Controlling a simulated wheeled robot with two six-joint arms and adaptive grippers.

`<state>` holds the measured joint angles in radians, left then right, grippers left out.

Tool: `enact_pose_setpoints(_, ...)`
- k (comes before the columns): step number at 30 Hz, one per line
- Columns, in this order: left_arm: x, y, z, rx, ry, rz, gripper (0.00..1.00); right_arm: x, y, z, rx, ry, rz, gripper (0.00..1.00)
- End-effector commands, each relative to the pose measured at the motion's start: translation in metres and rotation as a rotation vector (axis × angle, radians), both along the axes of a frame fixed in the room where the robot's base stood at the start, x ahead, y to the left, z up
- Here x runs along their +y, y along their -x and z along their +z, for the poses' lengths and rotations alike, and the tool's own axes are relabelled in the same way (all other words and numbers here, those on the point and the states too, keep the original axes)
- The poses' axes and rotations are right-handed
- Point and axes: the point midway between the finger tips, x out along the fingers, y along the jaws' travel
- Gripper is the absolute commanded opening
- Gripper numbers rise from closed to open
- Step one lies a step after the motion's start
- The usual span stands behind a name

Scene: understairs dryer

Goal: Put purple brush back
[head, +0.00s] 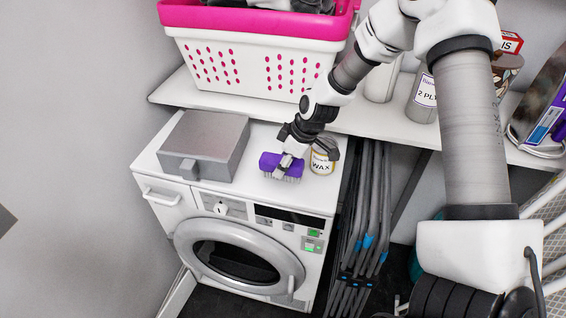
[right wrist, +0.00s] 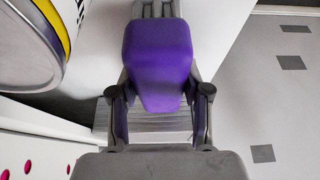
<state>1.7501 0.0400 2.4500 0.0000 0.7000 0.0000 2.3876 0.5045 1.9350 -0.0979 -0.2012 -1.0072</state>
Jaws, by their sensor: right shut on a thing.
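The purple brush (head: 281,166) is at the top of the white dryer (head: 238,214), near its front edge, with its bristles pointing down. My right gripper (head: 290,158) reaches it from above and is shut on it. In the right wrist view the purple brush (right wrist: 158,60) sits between the fingers of my right gripper (right wrist: 158,100). I cannot tell whether the bristles touch the dryer top. My left gripper is not in view.
A tin marked WAX (head: 322,160) stands close to the right of the brush. A grey box (head: 203,145) sits on the dryer's left side. Above is a shelf (head: 270,117) with a pink-rimmed white basket (head: 255,70). Grey folded poles (head: 365,215) stand right of the dryer.

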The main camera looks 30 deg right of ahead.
Motion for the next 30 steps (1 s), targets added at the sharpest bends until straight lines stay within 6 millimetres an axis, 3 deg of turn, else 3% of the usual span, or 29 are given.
enact_pose_setpoints(1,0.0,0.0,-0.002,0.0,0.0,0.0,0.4,0.0,0.0,-0.001,0.0,0.0,0.0,0.54)
enact_pose_setpoints(3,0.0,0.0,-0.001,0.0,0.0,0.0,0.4,0.0,0.0,-0.001,0.0,0.0,0.0,0.72)
enact_pose_setpoints(14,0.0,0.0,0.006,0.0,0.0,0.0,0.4,0.0,0.0,0.006,0.0,0.0,0.0,0.72)
enact_pose_setpoints(22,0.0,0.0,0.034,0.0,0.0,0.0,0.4,-0.012,0.014,0.057,-0.005,-0.002,0.001,0.72)
enact_pose_setpoints(30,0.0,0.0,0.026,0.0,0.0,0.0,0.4,-0.027,0.031,0.106,-0.003,-0.003,-0.001,0.72)
